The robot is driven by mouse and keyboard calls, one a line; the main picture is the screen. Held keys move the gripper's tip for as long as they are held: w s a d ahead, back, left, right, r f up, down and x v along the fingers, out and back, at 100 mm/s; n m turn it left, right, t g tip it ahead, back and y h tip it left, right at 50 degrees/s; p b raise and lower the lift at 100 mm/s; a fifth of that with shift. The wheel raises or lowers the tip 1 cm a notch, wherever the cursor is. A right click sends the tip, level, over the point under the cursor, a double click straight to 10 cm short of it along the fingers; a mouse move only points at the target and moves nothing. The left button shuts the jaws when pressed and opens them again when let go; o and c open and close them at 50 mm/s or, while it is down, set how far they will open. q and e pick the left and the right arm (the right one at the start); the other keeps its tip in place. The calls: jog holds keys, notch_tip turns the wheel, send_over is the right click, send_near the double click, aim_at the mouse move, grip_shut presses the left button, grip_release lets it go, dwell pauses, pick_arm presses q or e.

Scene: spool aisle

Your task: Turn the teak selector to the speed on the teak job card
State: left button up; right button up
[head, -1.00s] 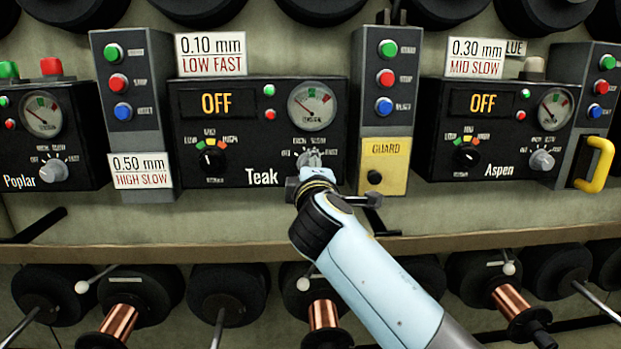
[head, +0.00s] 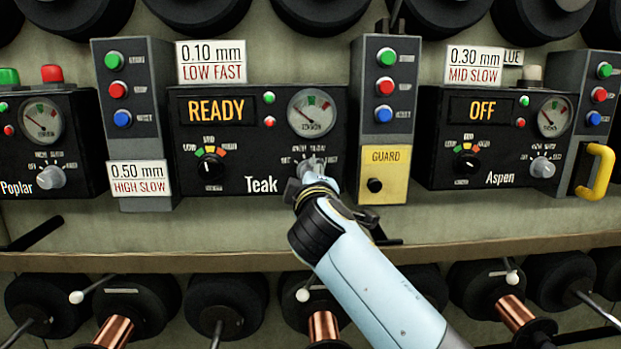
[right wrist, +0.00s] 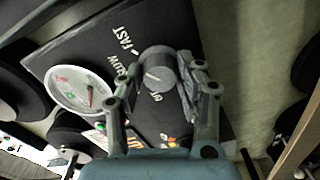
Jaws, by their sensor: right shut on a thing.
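The teak panel (head: 190,140) is in the middle of the head view, its display (head: 215,109) reading READY. A white job card (head: 210,62) above it reads 0.10 mm, LOW FAST. The grey teak selector (right wrist: 160,72) is at the panel's lower right, mostly hidden in the head view by my gripper. My right gripper (head: 313,172) is shut on this selector, a finger on each side in the right wrist view (right wrist: 166,78). Labels there include SLOW and FAST. I cannot tell which label the white mark points at. My left gripper is not in view.
A black dial (head: 211,167) with a coloured scale sits left on the teak panel. Button boxes (head: 133,90) flank it; a yellow GUARD plate (head: 383,172) is close right. The Poplar (head: 45,140) and Aspen (head: 490,140) panels stand either side. A ledge (head: 200,262) runs below, above spools.

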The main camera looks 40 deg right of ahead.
jog(key=o, duration=1.1)
jog(key=shift+o, duration=0.2)
jog(key=v, duration=0.7)
jog(key=shift+s+a, duration=0.2)
jog(key=shift+s, duration=0.05)
